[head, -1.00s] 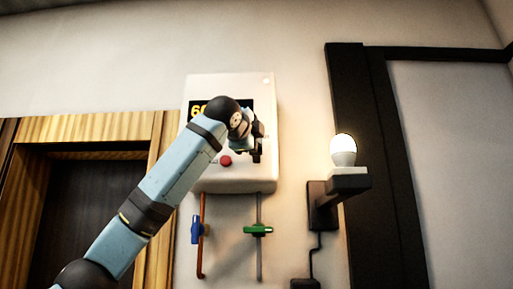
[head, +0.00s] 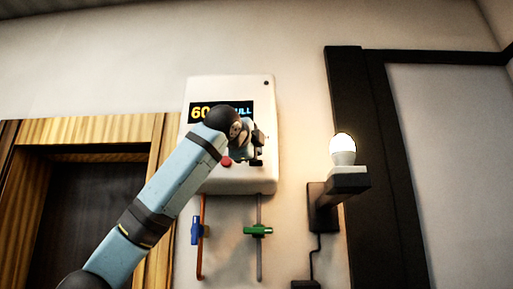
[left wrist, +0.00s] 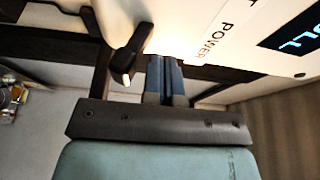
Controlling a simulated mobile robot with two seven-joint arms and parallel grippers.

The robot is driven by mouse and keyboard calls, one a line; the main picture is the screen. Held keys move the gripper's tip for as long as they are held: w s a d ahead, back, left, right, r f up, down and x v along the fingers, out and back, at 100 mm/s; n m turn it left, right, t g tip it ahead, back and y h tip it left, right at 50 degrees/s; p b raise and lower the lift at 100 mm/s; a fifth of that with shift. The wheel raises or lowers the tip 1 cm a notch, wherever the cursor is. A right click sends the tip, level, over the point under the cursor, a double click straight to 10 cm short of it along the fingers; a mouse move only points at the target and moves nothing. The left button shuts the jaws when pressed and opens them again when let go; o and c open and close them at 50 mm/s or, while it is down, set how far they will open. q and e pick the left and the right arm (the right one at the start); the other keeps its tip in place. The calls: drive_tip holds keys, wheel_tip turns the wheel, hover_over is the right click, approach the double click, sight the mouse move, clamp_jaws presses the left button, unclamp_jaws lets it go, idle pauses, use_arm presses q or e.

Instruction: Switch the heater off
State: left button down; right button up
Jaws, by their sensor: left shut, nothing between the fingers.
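The heater (head: 228,90) is a white box on the wall, with a display (head: 200,112) reading 60 and partly hidden text, and a red knob (head: 227,162) low on its front. A small dot (head: 266,83) at its top right corner is dark. My left gripper (head: 258,152) is shut and empty in front of the heater's lower right, hiding part of it. In the left wrist view, the shut blue fingers (left wrist: 166,85) are beside a black switch lever (left wrist: 130,55), near the POWER label (left wrist: 213,42). I cannot tell whether they touch. My right gripper is not in view.
Below the heater are a copper pipe with a blue valve (head: 196,230) and a grey pipe with a green valve (head: 258,231). A lit bulb (head: 343,148) stands on a black wall bracket (head: 347,184) to the right. A wooden door frame (head: 85,130) is at left.

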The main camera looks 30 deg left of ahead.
use_arm(q)
drive_tip(key=s+d+r+b, duration=0.1)
drive_tip(key=s+d, duration=0.4)
drive_tip(key=s, duration=0.3)
drive_tip(key=shift+s, duration=0.2)
idle(0.5)
drive_tip(key=shift+w+d, duration=0.1)
idle(0.3)
